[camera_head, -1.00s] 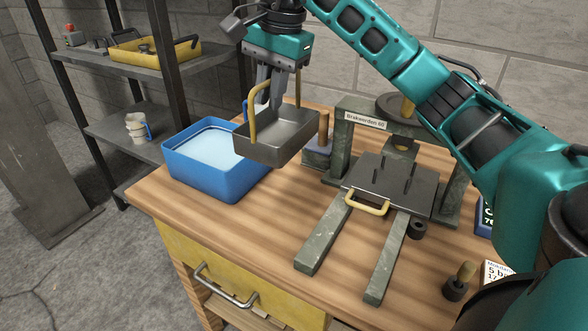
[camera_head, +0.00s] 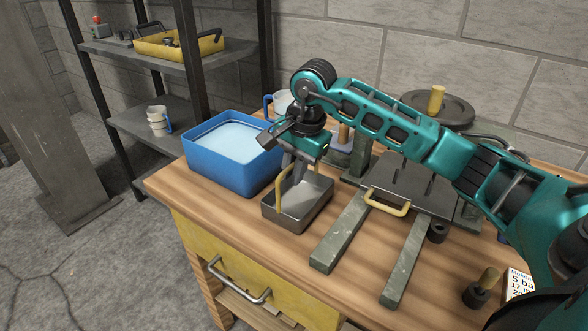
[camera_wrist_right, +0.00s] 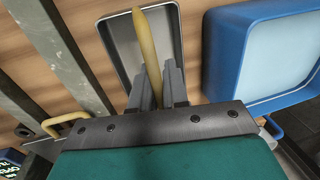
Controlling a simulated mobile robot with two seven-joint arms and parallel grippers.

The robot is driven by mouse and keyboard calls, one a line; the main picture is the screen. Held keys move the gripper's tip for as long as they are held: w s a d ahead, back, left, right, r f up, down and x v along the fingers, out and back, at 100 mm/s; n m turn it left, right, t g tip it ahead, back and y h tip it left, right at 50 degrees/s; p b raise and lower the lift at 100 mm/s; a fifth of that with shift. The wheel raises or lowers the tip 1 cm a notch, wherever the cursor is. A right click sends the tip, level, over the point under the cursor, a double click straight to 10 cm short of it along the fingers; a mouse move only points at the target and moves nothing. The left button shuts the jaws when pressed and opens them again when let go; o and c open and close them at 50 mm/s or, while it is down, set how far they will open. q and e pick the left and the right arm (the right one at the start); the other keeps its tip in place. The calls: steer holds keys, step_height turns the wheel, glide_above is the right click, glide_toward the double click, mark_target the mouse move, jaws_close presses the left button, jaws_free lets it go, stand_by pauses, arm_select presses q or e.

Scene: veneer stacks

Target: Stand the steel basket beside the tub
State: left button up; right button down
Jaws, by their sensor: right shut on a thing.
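The steel basket (camera_head: 297,214) is a grey open tray with a yellow arched handle. It is level and upright, just right of the blue tub (camera_head: 232,180), at or very near the wooden worktop; I cannot tell whether it touches. The tub holds pale liquid. My right gripper (camera_head: 292,174) is shut on the basket's handle from above. In the right wrist view the fingers (camera_wrist_right: 158,88) close around the yellow handle (camera_wrist_right: 148,48), with the basket (camera_wrist_right: 118,33) below and the tub (camera_wrist_right: 237,60) beside it with a narrow gap. My left gripper is out of view.
A press with stone rails (camera_head: 343,232) and a dark plate with a yellow handle (camera_head: 387,202) stands right of the basket. A blue-handled jug (camera_head: 281,101) is behind the tub. The worktop's front strip (camera_head: 240,218) is clear. A shelf holds a yellow tray (camera_head: 180,46).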

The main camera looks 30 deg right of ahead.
steer(key=shift+f, duration=0.15)
steer(key=c, duration=1.1)
jaws_free()
steer(key=r, duration=0.4)
steer(key=s+r, duration=0.1)
steer(key=r, duration=0.3)
steer(key=s+d+r, duration=0.1)
steer(key=r, duration=0.3)
steer(key=shift+s+r+p, duration=0.1)
steer(key=shift+p, duration=0.25)
